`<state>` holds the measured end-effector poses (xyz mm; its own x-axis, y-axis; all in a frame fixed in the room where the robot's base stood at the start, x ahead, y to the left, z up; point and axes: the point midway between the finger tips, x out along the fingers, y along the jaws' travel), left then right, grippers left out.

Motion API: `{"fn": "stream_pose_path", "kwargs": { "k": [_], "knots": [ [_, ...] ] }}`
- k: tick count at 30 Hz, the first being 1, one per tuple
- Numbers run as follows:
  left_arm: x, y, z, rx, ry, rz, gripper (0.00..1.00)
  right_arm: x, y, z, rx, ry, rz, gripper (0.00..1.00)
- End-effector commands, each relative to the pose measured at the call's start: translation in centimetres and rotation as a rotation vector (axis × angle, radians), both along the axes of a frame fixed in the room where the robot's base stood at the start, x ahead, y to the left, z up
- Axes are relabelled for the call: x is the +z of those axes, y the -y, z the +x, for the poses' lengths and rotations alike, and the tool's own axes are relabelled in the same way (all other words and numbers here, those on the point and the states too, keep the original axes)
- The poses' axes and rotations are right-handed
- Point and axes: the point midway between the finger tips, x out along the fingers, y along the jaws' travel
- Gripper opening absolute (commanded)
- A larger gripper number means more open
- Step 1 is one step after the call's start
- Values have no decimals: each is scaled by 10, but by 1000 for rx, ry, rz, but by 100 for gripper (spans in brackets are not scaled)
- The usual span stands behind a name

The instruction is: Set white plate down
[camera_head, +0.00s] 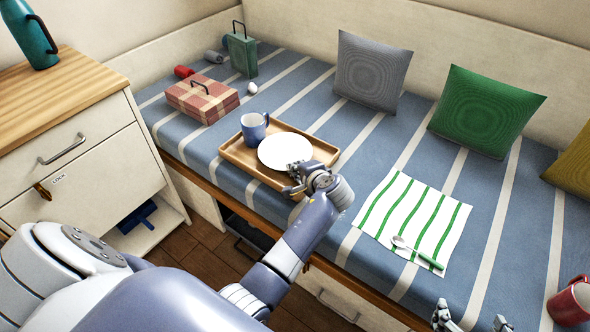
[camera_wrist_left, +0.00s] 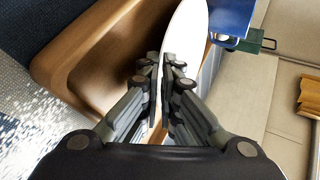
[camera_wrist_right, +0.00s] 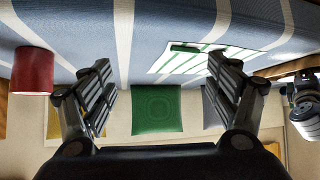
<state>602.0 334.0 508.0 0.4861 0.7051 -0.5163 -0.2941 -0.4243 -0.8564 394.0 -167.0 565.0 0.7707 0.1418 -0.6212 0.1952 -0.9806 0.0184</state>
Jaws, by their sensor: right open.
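The white plate (camera_head: 284,150) is over the wooden tray (camera_head: 236,152) on the striped bed, beside a blue mug (camera_head: 254,128). My left gripper (camera_head: 296,180) is at the plate's near edge. In the left wrist view the plate (camera_wrist_left: 186,45) stands between the fingertips (camera_wrist_left: 166,62), which are closed on its rim, with the tray (camera_wrist_left: 90,50) beside it. I cannot tell whether the plate touches the tray. My right gripper (camera_head: 470,318) is at the bottom right, open and empty; its spread fingers (camera_wrist_right: 160,85) show in the right wrist view.
A striped cloth (camera_head: 412,222) with a spoon (camera_head: 418,252) lies to the right. A red mug (camera_head: 572,302) is near the right gripper. A checkered box (camera_head: 202,98) and green case (camera_head: 242,54) are behind the tray. Cushions (camera_head: 372,70) line the wall.

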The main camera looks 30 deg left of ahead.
Motion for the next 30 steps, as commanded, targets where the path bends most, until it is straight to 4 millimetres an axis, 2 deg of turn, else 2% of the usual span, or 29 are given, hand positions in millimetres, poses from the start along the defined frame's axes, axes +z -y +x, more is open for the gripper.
{"fn": "stream_pose_path", "kwargs": {
  "k": [4, 15, 16, 17, 30],
  "knots": [
    [-1, 2, 0, 0, 3, 2, 0, 8, -4, 9, 5, 57, 13, 82],
    [-3, 2, 0, 1, 2, 1, 0, 11, -4, 11, 5, 70, 16, 82],
    [-3, 2, 0, 0, 0, 0, 10, 11, -4, 11, 5, 70, 16, 82],
    [-3, 2, 0, 0, 0, 0, 13, 11, -4, 11, 5, 69, 16, 82],
    [0, 1, 0, 0, 0, 0, 13, 7, -3, 6, 4, 42, 9, 82]
  ]
}}
